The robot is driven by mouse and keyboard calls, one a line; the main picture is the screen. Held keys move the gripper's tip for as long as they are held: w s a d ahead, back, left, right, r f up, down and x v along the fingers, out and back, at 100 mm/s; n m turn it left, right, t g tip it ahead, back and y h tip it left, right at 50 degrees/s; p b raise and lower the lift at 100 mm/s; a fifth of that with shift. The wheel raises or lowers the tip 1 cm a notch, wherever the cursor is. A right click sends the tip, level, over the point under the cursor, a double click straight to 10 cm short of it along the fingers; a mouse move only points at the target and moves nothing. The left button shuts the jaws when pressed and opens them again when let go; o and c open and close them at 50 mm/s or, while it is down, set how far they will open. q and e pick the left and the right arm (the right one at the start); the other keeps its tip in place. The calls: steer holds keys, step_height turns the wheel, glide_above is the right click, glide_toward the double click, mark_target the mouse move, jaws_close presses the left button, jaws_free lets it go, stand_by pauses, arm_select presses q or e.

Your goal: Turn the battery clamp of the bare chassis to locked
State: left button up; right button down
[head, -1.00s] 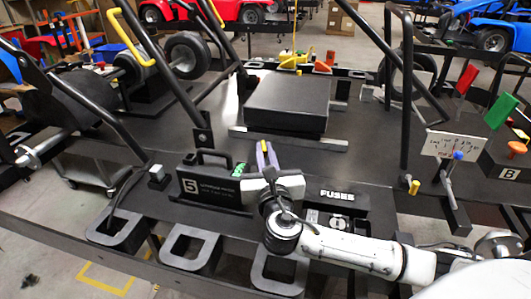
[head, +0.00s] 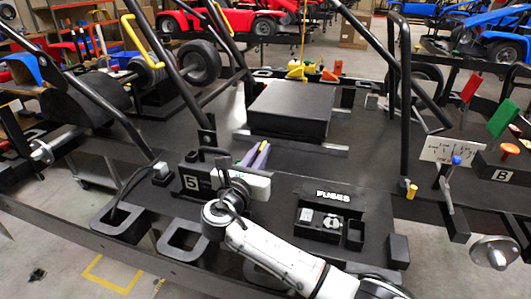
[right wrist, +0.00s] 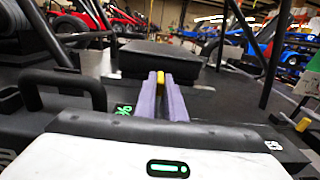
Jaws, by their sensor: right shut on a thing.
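The bare chassis (head: 385,165) is a wide black deck with black tubes. A black battery box with a 5 label (head: 192,182) and a carry handle stands near its front edge; the handle side also shows in the right wrist view (right wrist: 62,82). My right gripper (head: 257,153) reaches over the battery, partly hiding it. Its purple fingers are shut on a small yellow-ended piece (right wrist: 160,77), apparently the battery clamp's lever, just beyond the battery. The fingers hide most of the clamp. Green marks (right wrist: 122,110) show beside the fingers. My left gripper is not in view.
A black block (head: 290,108) sits behind the gripper. The FUSES box (head: 335,215) is to the right. Upright black tubes (head: 400,110) stand on both sides. A white sign (head: 448,150) and a blue-knobbed lever (head: 447,185) are at the right.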

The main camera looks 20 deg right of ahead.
steer(key=shift+f, duration=0.15)
steer(key=c, duration=1.8)
jaws_free()
steer(key=shift+c, duration=0.2)
steer(key=v, duration=1)
steer(key=shift+s, duration=0.15)
steer(key=shift+a, duration=0.1)
